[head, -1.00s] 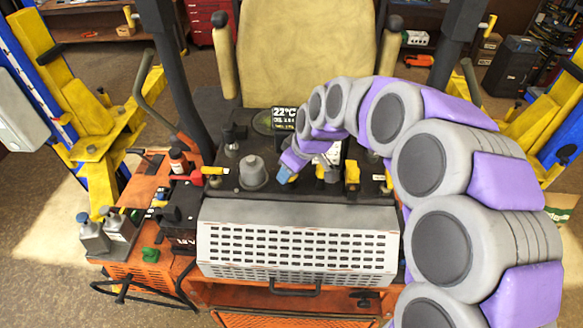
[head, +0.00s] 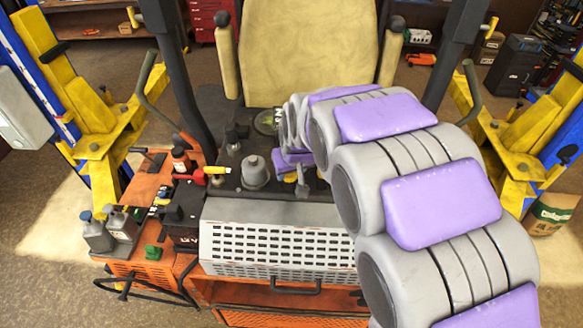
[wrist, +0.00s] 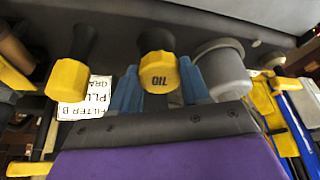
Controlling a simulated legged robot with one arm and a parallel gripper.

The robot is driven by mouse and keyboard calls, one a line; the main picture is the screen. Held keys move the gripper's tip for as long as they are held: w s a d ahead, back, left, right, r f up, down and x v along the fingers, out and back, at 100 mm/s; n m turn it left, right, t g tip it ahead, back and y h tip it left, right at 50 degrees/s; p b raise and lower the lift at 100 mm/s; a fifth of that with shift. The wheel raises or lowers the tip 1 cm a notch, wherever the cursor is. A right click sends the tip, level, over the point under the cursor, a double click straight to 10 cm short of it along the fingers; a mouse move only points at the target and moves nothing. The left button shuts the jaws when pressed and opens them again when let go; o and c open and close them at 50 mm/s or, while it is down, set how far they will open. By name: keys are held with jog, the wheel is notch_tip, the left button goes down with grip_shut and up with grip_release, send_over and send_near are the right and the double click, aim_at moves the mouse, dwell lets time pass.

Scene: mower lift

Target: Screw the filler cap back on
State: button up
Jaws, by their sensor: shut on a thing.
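The yellow filler cap (wrist: 157,76) is marked OIL, upside down in the wrist view. It sits between the blue fingers of my gripper (wrist: 158,90), which is shut on it. A black filler neck (wrist: 156,40) lines up with the cap; whether the threads are engaged cannot be told. A second yellow cap (wrist: 68,78) on a black neck is to the left, outside my fingers. In the head view, my arm hides most of the gripper and caps; only yellow bits (head: 289,178) show.
A grey dome (wrist: 222,68) stands close to my right finger in the wrist view; the dome also shows in the head view (head: 255,172). A perforated grey cover (head: 275,240) lies in front, the mower seat (head: 310,50) behind. Bottles (head: 97,235) stand at left.

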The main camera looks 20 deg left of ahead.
dwell(0.3)
jog(key=m+h, duration=0.1)
jog(key=m, duration=0.2)
jog(key=shift+a+t, duration=0.15)
jog(key=shift+t, duration=0.25)
jog(key=shift+a+m+h, duration=0.1)
jog(key=shift+m+h, duration=0.3)
jog(key=shift+m, duration=1.3)
jog(key=shift+s, duration=0.1)
